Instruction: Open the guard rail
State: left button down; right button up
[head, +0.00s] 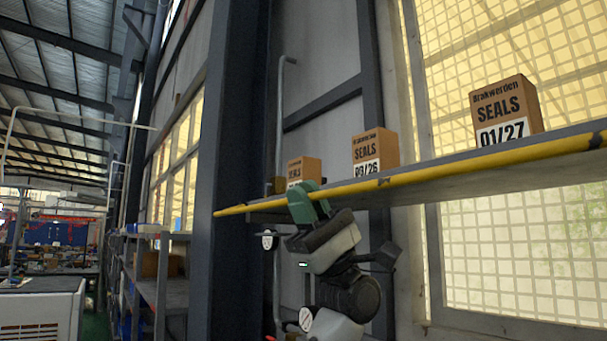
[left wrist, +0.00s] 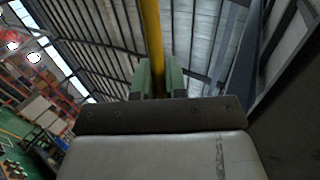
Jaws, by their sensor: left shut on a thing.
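The guard rail is a yellow bar (head: 420,170) running along the front edge of a shelf. My left gripper (head: 309,203), with green fingers, is shut on the bar near its left end, coming from below. In the left wrist view the yellow bar (left wrist: 152,45) passes between the green fingers (left wrist: 158,80). The bar's far end and any hinge are not in view. My right gripper is not in view.
Three brown SEALS boxes stand on the shelf behind the bar: a left one (head: 304,170), a middle one (head: 375,150) and a right one (head: 505,108). A dark steel column (head: 228,130) rises left of the shelf. Yellowish mesh windows stand behind. Lower shelving (head: 165,275) is farther left.

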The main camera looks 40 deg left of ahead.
pick_arm(q)
jog(key=shift+w+d+f+t+h+p, duration=0.25)
jog(key=shift+w+f+t+p, duration=0.3)
jog(key=shift+f+t, duration=0.15)
jog(key=shift+w+d+f+t+h+p, duration=0.1)
jog(key=shift+w+f+t+h+p, duration=0.1)
jog(key=shift+w+f+t+p, duration=0.3)
jog(key=shift+w+d+f+t+h+p, duration=0.25)
jog(key=shift+w+f+t+p, duration=0.15)
jog(key=shift+f+t+p, duration=0.35)
jog(key=shift+f, duration=0.15)
jog(key=c, duration=1.2)
grip_release()
jog(key=shift+w, duration=0.1)
